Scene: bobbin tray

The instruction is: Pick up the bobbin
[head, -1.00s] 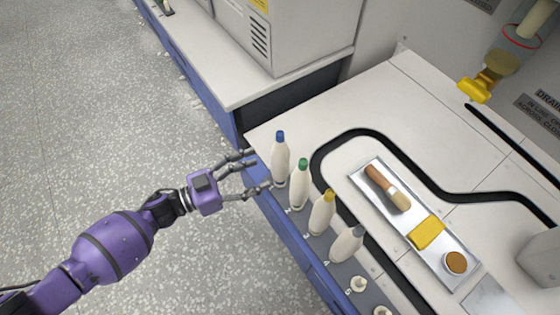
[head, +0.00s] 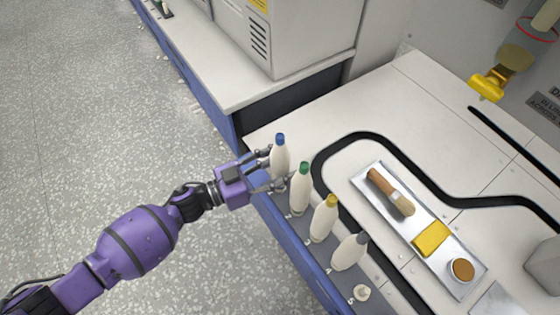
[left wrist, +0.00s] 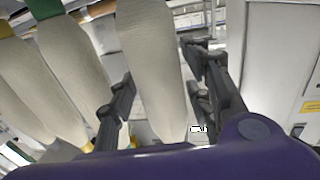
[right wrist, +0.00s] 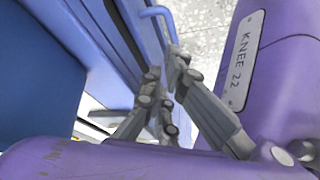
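Several white bobbins with coloured tops stand in a row along the bench's front edge: blue-topped (head: 281,158), green-topped (head: 300,190), yellow-topped (head: 323,220) and grey-topped (head: 348,252). My left gripper (head: 276,168) is open at the blue-topped bobbin, with fingers on both sides of it. In the left wrist view this bobbin (left wrist: 152,70) stands between the fingers (left wrist: 160,95), with a gap on the right; its top is out of frame. Contact on the left side cannot be told. My right gripper (right wrist: 163,75) shows only in its wrist view, fingertips together and empty.
A metal tray (head: 411,236) behind the row holds a brush (head: 390,190), a yellow block (head: 431,238) and a round brown-topped item (head: 461,270). A grey machine (head: 285,40) stands at the back.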

